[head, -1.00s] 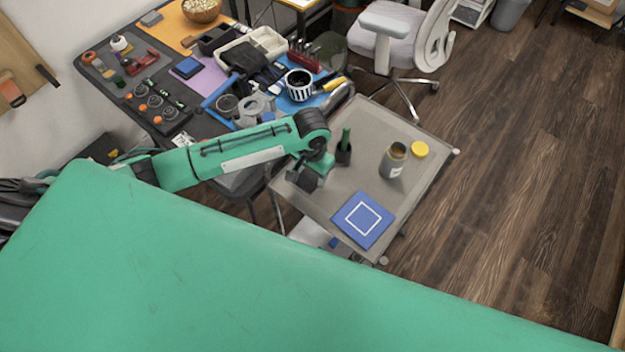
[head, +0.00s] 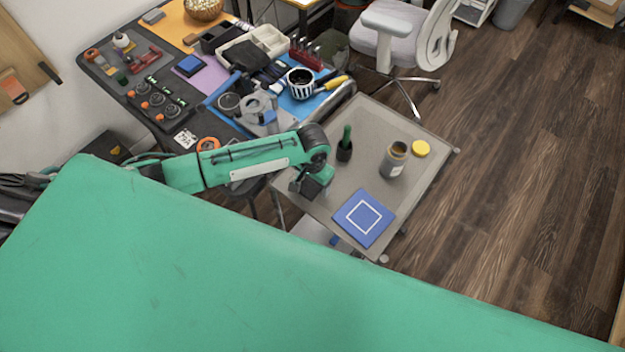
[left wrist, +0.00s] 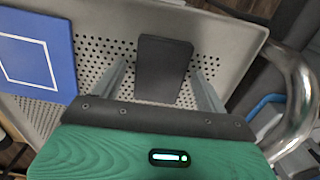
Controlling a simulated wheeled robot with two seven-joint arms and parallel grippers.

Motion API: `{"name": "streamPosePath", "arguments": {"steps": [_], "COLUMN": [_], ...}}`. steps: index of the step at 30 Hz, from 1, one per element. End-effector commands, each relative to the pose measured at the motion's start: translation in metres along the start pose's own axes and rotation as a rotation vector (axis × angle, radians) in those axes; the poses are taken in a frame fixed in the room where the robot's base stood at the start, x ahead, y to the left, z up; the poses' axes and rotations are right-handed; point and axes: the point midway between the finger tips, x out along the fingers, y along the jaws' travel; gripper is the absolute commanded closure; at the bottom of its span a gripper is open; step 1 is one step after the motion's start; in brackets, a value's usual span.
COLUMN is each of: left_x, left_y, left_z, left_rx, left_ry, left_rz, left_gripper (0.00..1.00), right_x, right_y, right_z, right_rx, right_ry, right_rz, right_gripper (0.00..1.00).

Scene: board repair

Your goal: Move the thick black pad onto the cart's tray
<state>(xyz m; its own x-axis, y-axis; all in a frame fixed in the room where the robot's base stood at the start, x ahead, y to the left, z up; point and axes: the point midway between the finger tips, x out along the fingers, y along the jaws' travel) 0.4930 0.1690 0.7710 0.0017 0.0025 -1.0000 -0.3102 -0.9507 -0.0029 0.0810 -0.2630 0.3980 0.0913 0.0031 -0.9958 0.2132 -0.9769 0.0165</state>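The thick black pad (left wrist: 163,68) shows in the left wrist view as a dark rectangular block over the cart's perforated tray (left wrist: 112,20). My left gripper (left wrist: 160,72) has its two fingers spread on either side of the pad, with narrow gaps between fingers and pad. In the head view my left gripper (head: 308,188) is low over the near left part of the tray (head: 411,207). The pad is hard to tell from the dark gripper there. Whether it rests fully on the tray is hard to tell. My right gripper is not in view.
On the tray are a blue square with a white outline (head: 363,218), a green-handled tool in a dark holder (head: 345,147), an open jar (head: 393,160) and a yellow lid (head: 420,149). A crowded desk (head: 170,95) stands left of the cart. The tray's front right is bare.

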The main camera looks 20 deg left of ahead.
Motion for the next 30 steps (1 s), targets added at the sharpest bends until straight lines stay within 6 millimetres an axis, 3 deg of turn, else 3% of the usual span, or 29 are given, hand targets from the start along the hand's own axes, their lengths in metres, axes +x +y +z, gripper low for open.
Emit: {"name": "streamPosePath", "arguments": {"steps": [11,14,24,30], "left_x": [-0.006,-0.019,-0.091,-0.117], "left_y": [0.0,0.0,0.0,0.0], "left_z": [-0.001,-0.001,-0.001,-0.001], "left_rx": [0.0,0.0,0.0,0.0], "left_ry": [0.002,0.003,0.003,0.001], "left_rz": [0.001,0.001,0.0,0.0], "left_gripper": [0.24,0.24,0.24,0.24], "right_x": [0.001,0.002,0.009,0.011], "right_y": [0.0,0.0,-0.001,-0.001], "right_z": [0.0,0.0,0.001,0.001], "right_rx": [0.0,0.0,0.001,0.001], "right_ry": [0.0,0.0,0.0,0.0], "right_rz": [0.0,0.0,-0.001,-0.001], "right_gripper": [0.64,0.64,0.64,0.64]}}
